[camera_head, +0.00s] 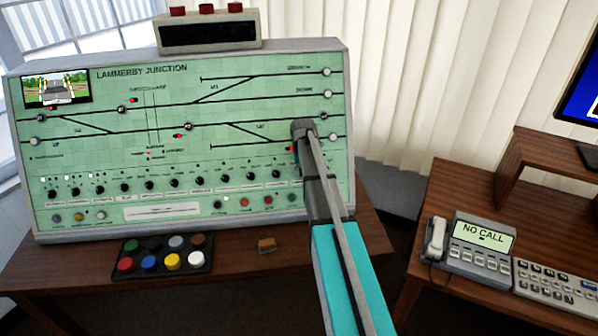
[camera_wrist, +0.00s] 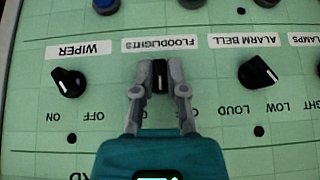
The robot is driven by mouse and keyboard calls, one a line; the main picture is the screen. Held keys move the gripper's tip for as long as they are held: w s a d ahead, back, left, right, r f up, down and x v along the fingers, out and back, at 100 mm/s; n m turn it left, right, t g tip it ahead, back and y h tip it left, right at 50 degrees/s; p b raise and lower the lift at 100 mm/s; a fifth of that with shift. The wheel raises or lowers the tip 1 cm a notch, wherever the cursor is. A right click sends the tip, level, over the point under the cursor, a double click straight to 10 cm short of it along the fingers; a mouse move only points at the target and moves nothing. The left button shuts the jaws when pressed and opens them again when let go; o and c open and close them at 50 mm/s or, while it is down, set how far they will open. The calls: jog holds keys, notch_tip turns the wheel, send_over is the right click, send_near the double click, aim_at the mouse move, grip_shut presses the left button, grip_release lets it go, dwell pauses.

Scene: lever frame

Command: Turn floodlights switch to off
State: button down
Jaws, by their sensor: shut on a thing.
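The floodlights switch (camera_wrist: 160,75) is a black rotary knob with a pale line, under a white FLOODLIGHTS label (camera_wrist: 174,43) that reads upside down in the wrist view. My gripper (camera_wrist: 160,77) is shut on it, with one grey finger on each side. The pale line stands about vertical in that view. The fingers and gripper body hide most of its position marks, so I cannot tell its setting. In the head view my arm reaches the right part of the green panel (camera_head: 95,140); the switch and my fingertips cannot be made out there.
In the wrist view, the wiper knob (camera_wrist: 68,82) is left and the alarm bell knob (camera_wrist: 257,73) right, both close by. Coloured buttons (camera_head: 172,262) sit on the desk below the panel. A phone (camera_head: 470,250) stands on the right desk.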

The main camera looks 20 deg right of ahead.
jog(key=h, duration=0.1)
jog(key=n+h+b, duration=0.1)
jog(key=n+h, duration=0.1)
jog(key=shift+w+a+f+g+h, duration=0.1)
jog(key=shift+w+g+h, duration=0.2)
jog(key=shift+g+h, duration=0.1)
jog(key=shift+n+h+b, duration=0.8)
jog(key=shift+h+b, duration=0.05)
jog(key=shift+h, duration=0.25)
jog(key=c, duration=0.7)
grip_release()
jog(key=shift+a, duration=0.1)
